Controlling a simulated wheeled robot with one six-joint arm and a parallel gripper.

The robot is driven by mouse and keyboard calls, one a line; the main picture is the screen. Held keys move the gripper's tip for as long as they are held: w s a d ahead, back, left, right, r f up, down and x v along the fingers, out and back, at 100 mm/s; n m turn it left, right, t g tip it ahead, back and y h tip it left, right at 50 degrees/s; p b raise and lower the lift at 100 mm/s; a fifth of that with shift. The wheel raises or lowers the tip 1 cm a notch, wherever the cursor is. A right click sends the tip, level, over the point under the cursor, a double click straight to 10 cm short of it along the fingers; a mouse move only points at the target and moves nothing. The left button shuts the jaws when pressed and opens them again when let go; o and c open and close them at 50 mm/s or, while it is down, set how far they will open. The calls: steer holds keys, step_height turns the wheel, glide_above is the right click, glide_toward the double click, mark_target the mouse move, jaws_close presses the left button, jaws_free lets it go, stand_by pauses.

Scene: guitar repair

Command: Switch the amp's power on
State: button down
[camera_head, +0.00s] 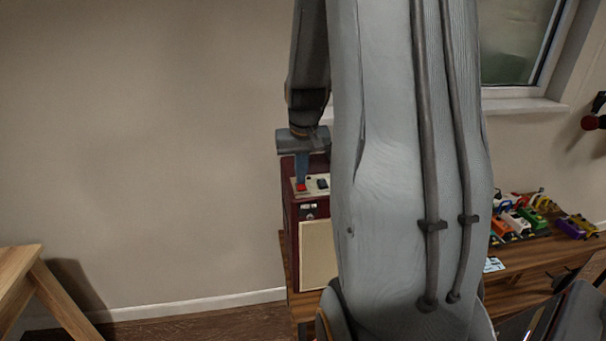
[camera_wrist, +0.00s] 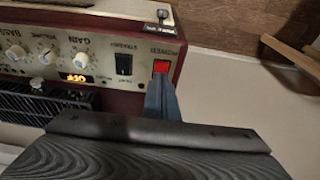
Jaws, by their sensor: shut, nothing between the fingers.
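The amp (camera_head: 291,222) is a dark red cabinet with a pale grille and a cream control panel on top. In the wrist view its panel (camera_wrist: 104,50) appears upside down. A red switch or light (camera_wrist: 160,66) sits at the panel's right end, under a label that seems to read power. Left of it is a black rocker (camera_wrist: 124,64) with a standby label. A small yellow display (camera_wrist: 75,77) appears to read OFF, inverted. My gripper (camera_wrist: 161,92) is shut and empty, its blue fingers pointing at the red piece, at its edge; contact is unclear. In the head view, my gripper (camera_head: 302,180) points down over the panel.
Knobs (camera_wrist: 81,60) line the panel left of the rocker. The amp stands on a wooden bench (camera_head: 535,255), with several coloured pedals (camera_head: 520,222) to the right. My arm hides much of the middle. A wooden trestle (camera_head: 50,290) is at left.

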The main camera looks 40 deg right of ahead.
mark_target(303, 189)
steer(key=shift+s+a+f, duration=0.2)
steer(key=shift+s+f, duration=0.15)
steer(key=shift+f, duration=0.25)
steer(key=shift+s+a+p, duration=0.2)
steer(key=shift+s+p, duration=0.15)
steer(key=shift+s, duration=0.15)
steer(key=shift+f, duration=0.1)
steer(key=shift+r+p, duration=0.5)
steer(key=shift+r, duration=0.1)
steer(key=p+v, duration=0.1)
steer(key=v, duration=0.1)
steer(key=w+p+v, duration=0.1)
steer(key=v, duration=0.1)
steer(key=shift+d+r, duration=0.25)
steer(key=shift+r, duration=0.25)
steer(key=s+b+v, duration=0.1)
steer(key=b+v, duration=0.1)
steer(key=v, duration=0.7)
steer(key=shift+a, duration=0.3)
steer(key=shift+f, duration=0.1)
